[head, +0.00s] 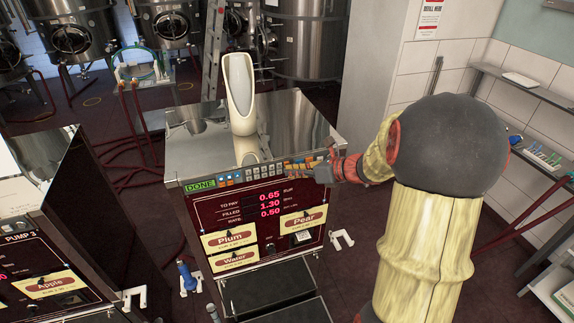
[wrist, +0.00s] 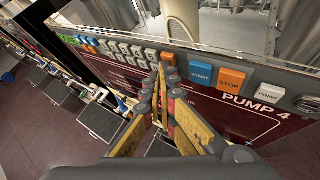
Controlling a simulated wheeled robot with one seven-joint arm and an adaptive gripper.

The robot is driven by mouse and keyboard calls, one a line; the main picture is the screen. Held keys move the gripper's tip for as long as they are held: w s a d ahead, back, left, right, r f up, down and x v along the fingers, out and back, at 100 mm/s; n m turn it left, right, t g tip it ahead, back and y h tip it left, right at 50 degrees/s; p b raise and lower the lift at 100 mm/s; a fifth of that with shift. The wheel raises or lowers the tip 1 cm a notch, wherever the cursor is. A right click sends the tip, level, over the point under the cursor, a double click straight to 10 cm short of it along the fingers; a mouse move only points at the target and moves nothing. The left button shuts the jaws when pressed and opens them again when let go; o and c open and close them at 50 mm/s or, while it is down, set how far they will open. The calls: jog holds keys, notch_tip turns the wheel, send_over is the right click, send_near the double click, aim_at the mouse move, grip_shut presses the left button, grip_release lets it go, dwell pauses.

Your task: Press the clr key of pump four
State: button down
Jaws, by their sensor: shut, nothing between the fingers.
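Pump four (head: 255,215) stands in the middle of the head view, with a key strip along its top front edge. Its name PUMP 4 (wrist: 252,107) reads in the wrist view. The small grey number keys (wrist: 124,48) sit left of my fingertips, with blue and orange keys farther left. Their labels are too small to read, so I cannot pick out the clr key. My gripper (head: 322,172) is shut and empty, its tips (wrist: 164,68) at the right end of the number keys. The tips hide part of the strip there; I cannot tell whether they touch.
The blue START key (wrist: 201,74), orange STOP key (wrist: 231,79) and white PRINT key (wrist: 268,96) lie right of my fingertips. A green DONE display (head: 200,185) is at the strip's left end. A white nozzle (head: 240,95) stands on the pump. Pump 3 (head: 45,250) is at left.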

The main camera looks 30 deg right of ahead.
jog(key=shift+w, duration=0.25)
jog(key=shift+s, duration=0.2)
dwell(0.4)
jog(key=shift+s+a, duration=0.15)
jog(key=shift+s, duration=0.5)
jog(key=shift+s, duration=0.1)
jog(key=s, duration=0.2)
jog(key=s+a, duration=0.1)
jog(key=s, duration=0.1)
jog(key=shift+s+a, duration=0.1)
jog(key=shift+s, duration=0.25)
dwell(0.3)
